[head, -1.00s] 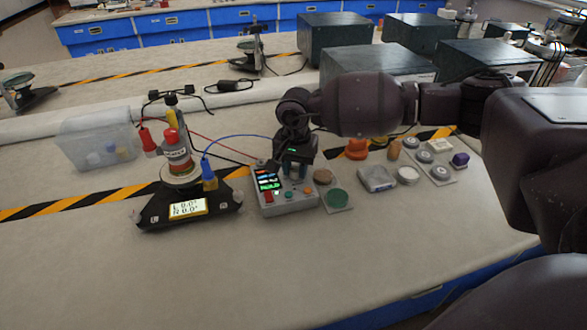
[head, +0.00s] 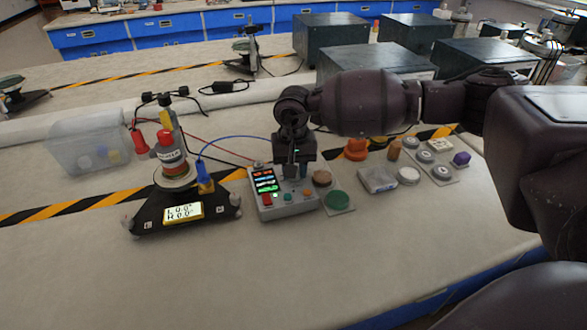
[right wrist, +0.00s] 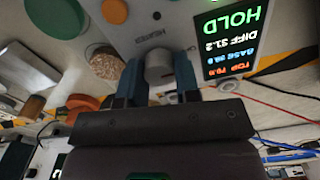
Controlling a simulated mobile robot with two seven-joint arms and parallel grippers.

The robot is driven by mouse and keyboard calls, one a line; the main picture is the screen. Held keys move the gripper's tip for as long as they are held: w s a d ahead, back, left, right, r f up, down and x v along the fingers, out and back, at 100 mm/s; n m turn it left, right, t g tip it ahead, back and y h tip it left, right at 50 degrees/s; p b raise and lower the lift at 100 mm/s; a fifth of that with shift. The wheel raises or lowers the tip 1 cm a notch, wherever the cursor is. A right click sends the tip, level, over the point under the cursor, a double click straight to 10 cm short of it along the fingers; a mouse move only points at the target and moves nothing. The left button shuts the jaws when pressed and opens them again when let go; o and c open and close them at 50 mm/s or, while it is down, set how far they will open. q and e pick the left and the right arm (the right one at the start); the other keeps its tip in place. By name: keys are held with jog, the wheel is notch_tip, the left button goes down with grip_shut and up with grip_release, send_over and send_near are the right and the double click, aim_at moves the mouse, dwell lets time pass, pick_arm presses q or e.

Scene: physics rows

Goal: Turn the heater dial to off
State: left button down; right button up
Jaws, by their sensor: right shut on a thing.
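The heater control box (head: 288,210) is a grey unit on the bench with a lit display (head: 264,181) and several coloured buttons. The right wrist view shows its display (right wrist: 231,40) inverted, with HOLD in green and smaller blue and red lines. My right gripper (head: 297,171) reaches down to the back right part of the box. In the wrist view, its blue-grey fingers (right wrist: 159,78) are shut on the grey round dial (right wrist: 159,64), one on each side. HEATER lettering is beside the dial. The dial's pointer mark cannot be made out. My left gripper is out of view.
Left of the box stands a black triangular apparatus (head: 160,218) with cables and a red-topped part. A clear bin (head: 88,148) is farther left. A green disc (head: 337,199), a grey box (head: 377,179) and other small items lie to the right.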

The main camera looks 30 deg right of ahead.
jog(key=o, duration=0.9)
jog(key=shift+r, duration=0.1)
notch_tip(320, 180, up, 9)
jog(key=shift+p, duration=0.6)
jog(key=shift+r, duration=0.85)
